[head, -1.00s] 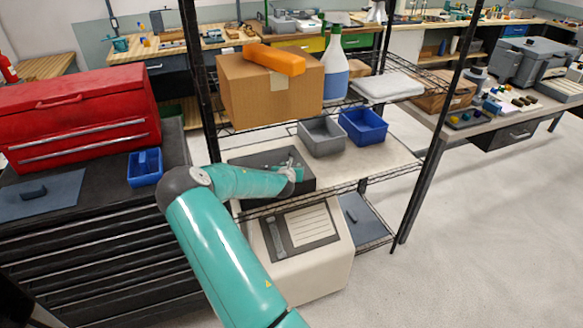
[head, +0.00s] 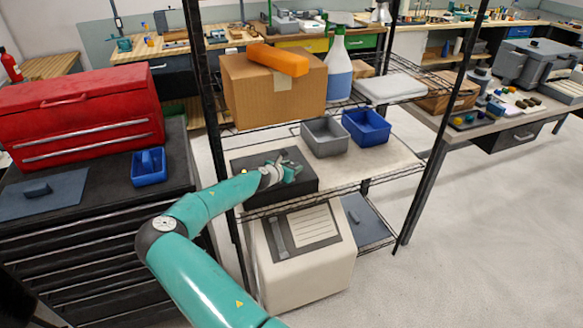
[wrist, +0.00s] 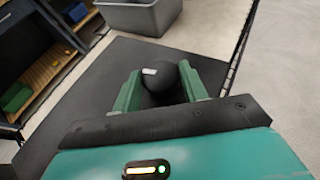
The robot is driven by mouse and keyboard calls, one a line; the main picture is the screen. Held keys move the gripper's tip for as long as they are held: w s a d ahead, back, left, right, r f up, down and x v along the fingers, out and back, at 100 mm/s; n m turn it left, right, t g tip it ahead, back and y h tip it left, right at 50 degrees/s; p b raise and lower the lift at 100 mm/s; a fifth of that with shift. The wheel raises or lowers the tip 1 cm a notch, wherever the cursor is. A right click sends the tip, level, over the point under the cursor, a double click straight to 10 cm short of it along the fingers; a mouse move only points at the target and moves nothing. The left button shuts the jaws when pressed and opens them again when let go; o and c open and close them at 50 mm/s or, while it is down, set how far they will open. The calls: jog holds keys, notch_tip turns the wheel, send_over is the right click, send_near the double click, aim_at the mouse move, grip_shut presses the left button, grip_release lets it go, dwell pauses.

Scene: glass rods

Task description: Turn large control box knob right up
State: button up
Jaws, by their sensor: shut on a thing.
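The large control box (head: 245,163) is a dark flat box on the middle shelf of the wire rack in the head view. Its dark top also fills much of the wrist view (wrist: 75,112). Its knob (wrist: 162,88) is black and rounded with a white mark on its upper left side. My gripper (wrist: 163,78) is shut on the knob, with one green finger on each side. In the head view my gripper (head: 287,170) is over the box's top, and the knob is hidden there.
A grey bin (head: 325,138) and a blue bin (head: 367,127) stand on the same shelf right of the box. A cardboard box (head: 250,95) sits on the shelf above. Black rack posts (head: 437,150) stand at the sides. Open floor (head: 500,230) lies right of the rack.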

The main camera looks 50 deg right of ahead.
jog(key=shift+w, duration=0.1)
jog(key=o, duration=1)
jog(key=shift+c, duration=0.2)
jog(key=v, duration=1.3)
jog(key=shift+a+r, duration=0.25)
jog(key=shift+a, duration=0.05)
